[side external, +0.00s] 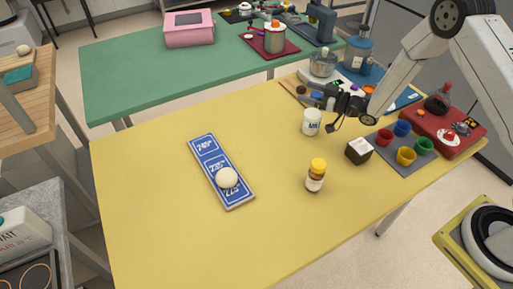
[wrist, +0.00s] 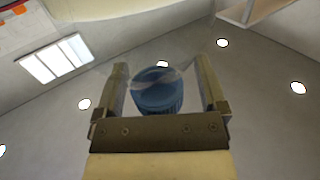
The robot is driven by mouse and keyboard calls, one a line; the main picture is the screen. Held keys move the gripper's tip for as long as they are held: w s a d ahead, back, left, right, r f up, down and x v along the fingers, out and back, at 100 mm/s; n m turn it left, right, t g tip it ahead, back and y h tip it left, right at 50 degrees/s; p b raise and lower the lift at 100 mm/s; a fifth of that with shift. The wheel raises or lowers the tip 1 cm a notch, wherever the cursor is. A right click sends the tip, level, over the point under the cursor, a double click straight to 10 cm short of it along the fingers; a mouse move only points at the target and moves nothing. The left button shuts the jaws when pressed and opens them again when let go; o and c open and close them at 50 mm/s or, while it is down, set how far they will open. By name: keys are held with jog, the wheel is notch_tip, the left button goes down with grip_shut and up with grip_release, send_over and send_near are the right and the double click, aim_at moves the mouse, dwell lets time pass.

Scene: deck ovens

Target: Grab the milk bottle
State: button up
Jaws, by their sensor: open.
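A small white container (side external: 311,122) with a dark label that seems to read "MILK" stands upright on the yellow table in the side external view. My gripper (side external: 320,98) is just above and behind it in that picture, pointing left. In the wrist view my gripper (wrist: 160,72) is open. A blue ribbed cap (wrist: 157,91) with something clear around it shows between its two fingers. A small blue shape (side external: 316,97) also shows at the gripper in the side view. I cannot tell whether the fingers touch the cap or whether it belongs to the white container.
Several coloured cups sit on a grey mat (side external: 422,163) at the right. A blue board (side external: 238,199) bears a pale ball (side external: 227,177). The table's left and front are clear.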

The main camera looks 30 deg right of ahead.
dwell(0.4)
grip_shut()
dwell(1.4)
